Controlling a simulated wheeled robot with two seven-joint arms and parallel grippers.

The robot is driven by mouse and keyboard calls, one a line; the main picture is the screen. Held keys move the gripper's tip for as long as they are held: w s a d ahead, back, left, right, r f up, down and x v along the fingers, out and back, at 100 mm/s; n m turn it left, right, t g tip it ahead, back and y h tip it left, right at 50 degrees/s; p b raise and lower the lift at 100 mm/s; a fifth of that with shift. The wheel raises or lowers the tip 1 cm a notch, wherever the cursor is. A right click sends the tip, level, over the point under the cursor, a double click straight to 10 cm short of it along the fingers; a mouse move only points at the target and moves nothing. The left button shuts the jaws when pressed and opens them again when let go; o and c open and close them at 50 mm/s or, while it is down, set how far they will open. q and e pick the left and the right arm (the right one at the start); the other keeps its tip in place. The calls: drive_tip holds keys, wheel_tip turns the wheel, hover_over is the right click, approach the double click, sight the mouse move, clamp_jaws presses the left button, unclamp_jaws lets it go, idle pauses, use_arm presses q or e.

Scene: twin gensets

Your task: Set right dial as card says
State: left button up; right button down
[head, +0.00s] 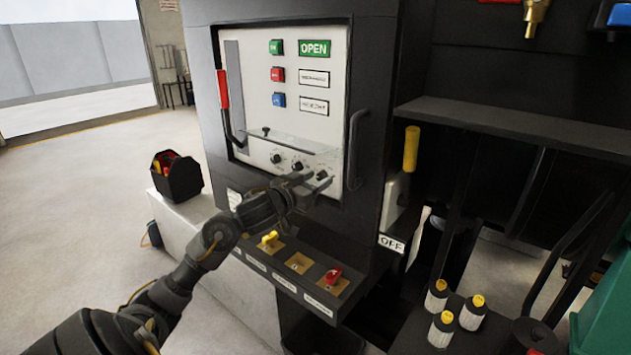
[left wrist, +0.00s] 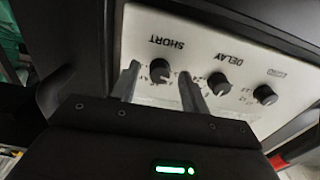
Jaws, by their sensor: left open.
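The white panel (head: 335,75) carries three black dials in a row. The right dial (head: 322,174) is at the row's right end in the head view. In the left wrist view, which is upside down, this dial (left wrist: 160,70) has the label SHORT by it. My left gripper (head: 312,183) is in front of it, open, with one finger on each side of the dial; I cannot tell whether they touch it. The middle dial (left wrist: 218,83), by DELAY, and the left dial (left wrist: 264,94) are clear of the fingers. I cannot make out a card with readable settings. My right gripper is out of view.
A clear flap (head: 300,143) sticks out above the dials. A red-handled lever (head: 223,90) is at the panel's left, a black handle (head: 354,150) at its right. Below is a ledge with yellow (head: 269,239) and red (head: 333,276) switches. A toolbox (head: 177,178) stands left.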

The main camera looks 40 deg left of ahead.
use_arm(q)
drive_tip(key=shift+s, duration=0.1)
drive_tip(key=shift+s+f, duration=0.1)
drive_tip(key=shift+s, duration=0.15)
drive_tip(key=s+b, duration=0.1)
drive_tip(key=s, duration=0.9)
drive_tip(key=shift+b, duration=0.35)
drive_tip(key=shift+d, duration=0.1)
